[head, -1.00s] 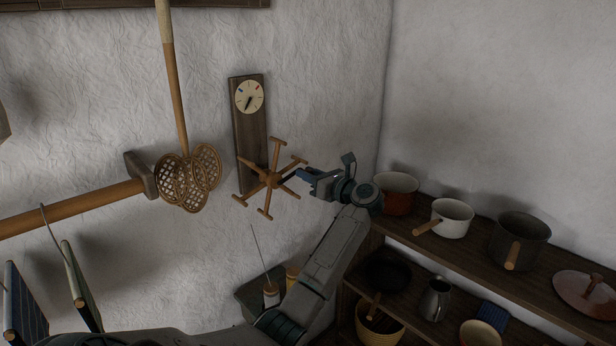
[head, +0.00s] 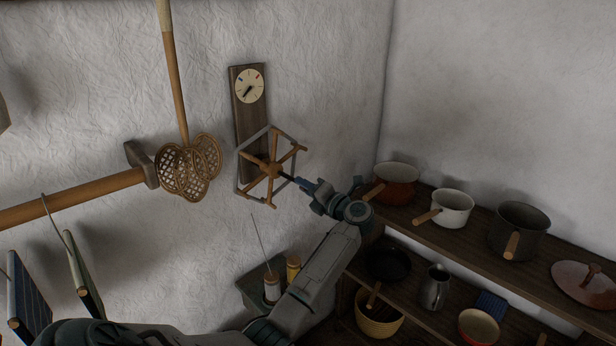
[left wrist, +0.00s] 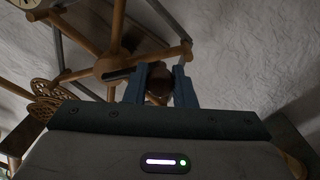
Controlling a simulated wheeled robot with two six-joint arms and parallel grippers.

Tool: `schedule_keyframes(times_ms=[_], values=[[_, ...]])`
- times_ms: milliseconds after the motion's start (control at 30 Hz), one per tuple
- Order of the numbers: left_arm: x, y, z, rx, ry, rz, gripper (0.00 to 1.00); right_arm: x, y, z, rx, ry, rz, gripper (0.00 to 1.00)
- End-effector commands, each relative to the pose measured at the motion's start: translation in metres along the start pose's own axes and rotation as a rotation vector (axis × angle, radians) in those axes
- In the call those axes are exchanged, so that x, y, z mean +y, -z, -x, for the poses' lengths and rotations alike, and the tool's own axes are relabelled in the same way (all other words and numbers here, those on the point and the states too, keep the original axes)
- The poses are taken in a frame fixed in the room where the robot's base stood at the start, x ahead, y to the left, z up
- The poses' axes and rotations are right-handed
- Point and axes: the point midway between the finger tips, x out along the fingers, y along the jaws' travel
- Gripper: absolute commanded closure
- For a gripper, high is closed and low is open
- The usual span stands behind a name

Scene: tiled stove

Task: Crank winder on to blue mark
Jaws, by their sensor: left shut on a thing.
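The winder (head: 273,170) is a wooden spoked reel on the wall, with a grey band around its spoke ends. A dark board (head: 245,118) behind it carries a cream dial (head: 249,86). The dial has a small blue mark at its upper left and a red one at its upper right. Its black pointer points to the lower left, away from the blue mark. My left gripper (head: 293,180) is at the winder's right, in front of the hub. In the left wrist view its blue fingers are shut on the wooden crank knob (left wrist: 158,86). My right gripper is not in view.
A shelf (head: 470,238) with pots stands at the right, close to my left arm.

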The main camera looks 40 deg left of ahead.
Motion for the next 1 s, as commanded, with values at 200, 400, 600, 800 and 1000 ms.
schedule_keyframes(times_ms=[200, 400, 600, 800, 1000], values=[[0.000, 0.013, 0.000, -0.009, 0.003, -0.199, 1.00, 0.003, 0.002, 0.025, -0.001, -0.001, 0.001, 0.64], [-0.001, 0.025, 0.001, -0.017, 0.004, -0.351, 1.00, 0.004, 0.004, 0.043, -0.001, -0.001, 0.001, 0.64], [-0.002, 0.033, 0.001, -0.022, 0.005, -0.458, 1.00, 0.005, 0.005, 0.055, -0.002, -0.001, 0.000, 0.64], [-0.003, 0.038, 0.001, -0.026, 0.006, -0.519, 1.00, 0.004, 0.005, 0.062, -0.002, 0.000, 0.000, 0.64], [-0.004, 0.040, 0.001, -0.027, 0.006, -0.538, 1.00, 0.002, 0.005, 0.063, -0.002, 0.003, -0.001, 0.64]])
